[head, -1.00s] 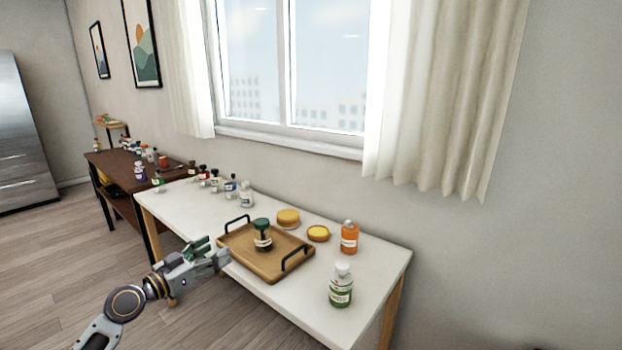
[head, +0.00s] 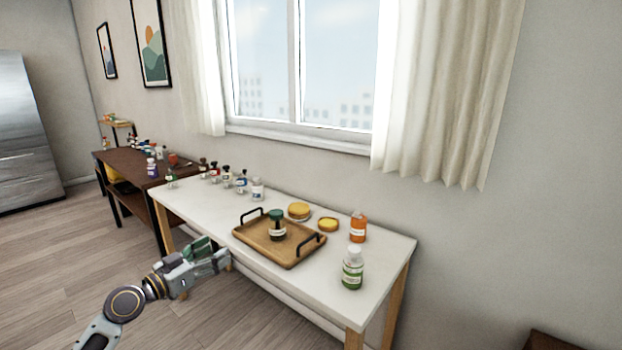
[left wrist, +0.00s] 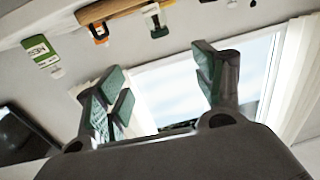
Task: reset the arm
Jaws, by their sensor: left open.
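My left gripper (head: 212,254) is open and empty in the head view. It hangs in front of the near edge of the white table (head: 335,302), left of and apart from the wooden tray (head: 285,252). In the left wrist view its two spread green-padded fingers (left wrist: 165,90) have nothing between them, with the window behind. A dark bottle with a green cap (head: 277,226) stands upright on the tray. My right gripper shows in neither view.
A green-labelled white-capped bottle (head: 352,269), an orange bottle (head: 358,228) and two yellow round items (head: 299,211) (head: 328,224) stand on the table. Several small bottles line its far left end. A dark brown table (head: 128,168) stands beyond. Open floor lies at the lower left.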

